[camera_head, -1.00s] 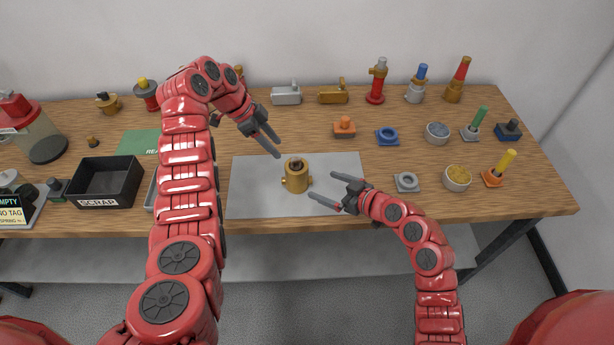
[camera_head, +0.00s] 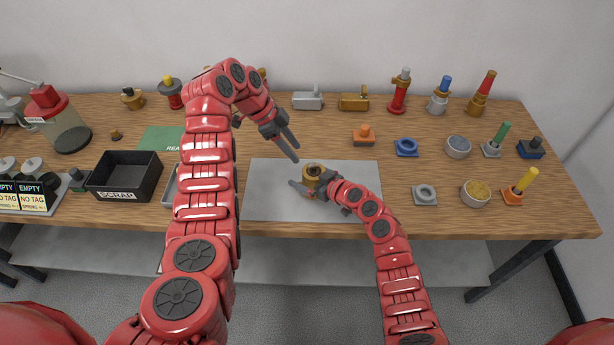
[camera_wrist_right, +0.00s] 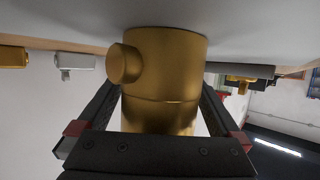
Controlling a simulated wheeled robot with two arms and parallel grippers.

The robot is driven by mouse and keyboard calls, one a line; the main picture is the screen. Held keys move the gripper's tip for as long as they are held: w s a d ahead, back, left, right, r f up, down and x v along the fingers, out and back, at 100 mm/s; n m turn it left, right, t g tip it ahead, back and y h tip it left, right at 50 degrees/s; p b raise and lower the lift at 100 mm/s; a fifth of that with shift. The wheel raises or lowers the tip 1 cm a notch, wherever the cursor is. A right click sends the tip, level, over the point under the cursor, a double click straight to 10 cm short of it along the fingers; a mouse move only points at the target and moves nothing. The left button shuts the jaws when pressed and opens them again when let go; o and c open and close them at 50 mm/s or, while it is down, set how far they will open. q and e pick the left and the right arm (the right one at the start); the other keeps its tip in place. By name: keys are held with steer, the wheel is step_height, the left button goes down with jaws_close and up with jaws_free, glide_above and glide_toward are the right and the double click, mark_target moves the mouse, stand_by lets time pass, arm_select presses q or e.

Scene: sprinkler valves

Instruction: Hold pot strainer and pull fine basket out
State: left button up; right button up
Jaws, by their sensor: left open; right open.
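The pot strainer (camera_head: 313,171), a brass-coloured pot with a round side knob, stands on the grey mat. It fills the middle of the right wrist view (camera_wrist_right: 165,75). My right gripper (camera_head: 311,182) is open, with one finger on each side of the pot. Small gaps seem to show, and I cannot tell whether either finger touches it. The fine basket cannot be made out clearly; only a dark spot shows in the pot's top. My left gripper (camera_head: 295,153) is open and empty, above the mat's back edge and to the left of the pot, fingers pointing down and right.
The grey mat (camera_head: 265,200) is otherwise clear. A black scrap bin (camera_head: 125,178) stands at the left. A grey ring (camera_head: 425,195), a blue ring (camera_head: 406,147) and an orange part (camera_head: 363,136) lie to the right. Taller valve parts line the back.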

jaws_close()
steer(key=shift+c, duration=1.4)
jaws_free()
steer(key=shift+f, duration=0.1)
steer(key=c, duration=1)
arm_select(q)
steer(key=shift+c, duration=0.2)
